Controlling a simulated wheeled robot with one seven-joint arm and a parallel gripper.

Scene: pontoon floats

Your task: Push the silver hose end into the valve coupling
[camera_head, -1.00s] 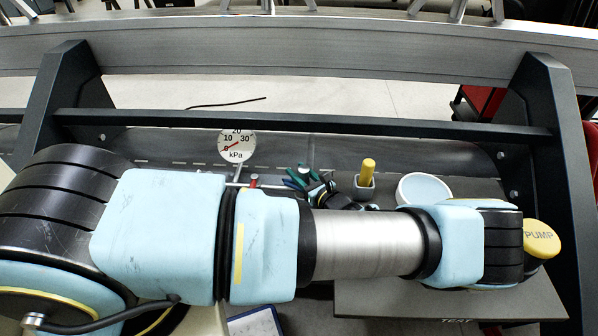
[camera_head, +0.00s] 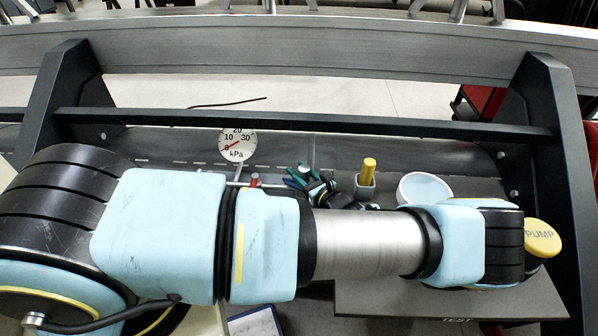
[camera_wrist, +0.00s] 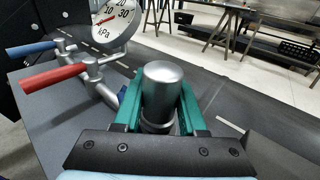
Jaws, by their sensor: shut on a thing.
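My gripper (camera_wrist: 160,112) has green fingers and is shut on the silver hose end (camera_wrist: 161,84), a smooth rounded metal cylinder standing up between them in the wrist view. In the head view the green fingers (camera_head: 297,180) show small beyond my arm, with much of the gripper hidden behind it. Metal valve pipework (camera_wrist: 92,72) with a red handle (camera_wrist: 54,77) and a blue handle (camera_wrist: 32,48) stands left of the fingers in the wrist view. I cannot make out which part is the valve coupling, or whether the hose end touches it.
A kPa gauge (camera_head: 237,145) rises above the pipework, its red needle low on the scale. A yellow-handled thing in a grey holder (camera_head: 367,181), a white round cup (camera_head: 424,188) and a yellow PUMP knob (camera_head: 542,238) stand to the right. A dark rail (camera_head: 300,121) runs behind.

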